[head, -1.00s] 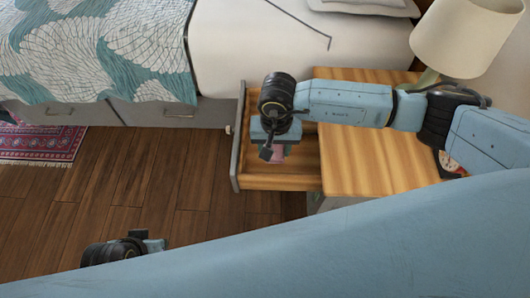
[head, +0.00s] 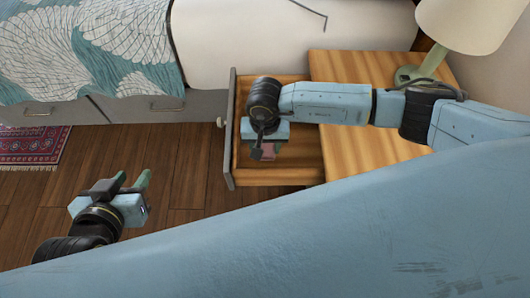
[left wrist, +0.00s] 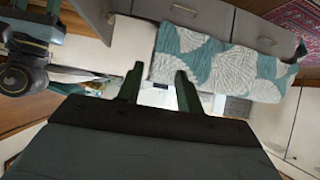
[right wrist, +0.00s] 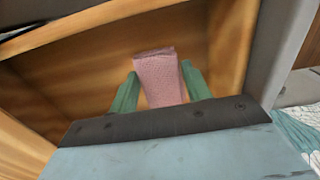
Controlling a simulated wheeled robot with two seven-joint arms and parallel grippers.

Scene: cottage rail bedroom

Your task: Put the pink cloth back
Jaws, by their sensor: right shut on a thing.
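The pink cloth (right wrist: 160,78) is held between the green fingers of my right gripper (right wrist: 158,88) in the right wrist view. In the head view the cloth (head: 268,150) shows just below my right gripper (head: 262,148), over the inside of the open wooden drawer (head: 285,173). Whether the cloth touches the drawer floor cannot be told. My left gripper (head: 136,183) is open and empty above the floor at the lower left. Its spread green fingers also show in the left wrist view (left wrist: 158,88).
The drawer is pulled out of a wooden nightstand (head: 375,155) that carries a lamp (head: 465,25). A bed (head: 265,35) with a teal and white cover (head: 80,50) stands behind. The wooden floor (head: 170,160) left of the drawer is clear.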

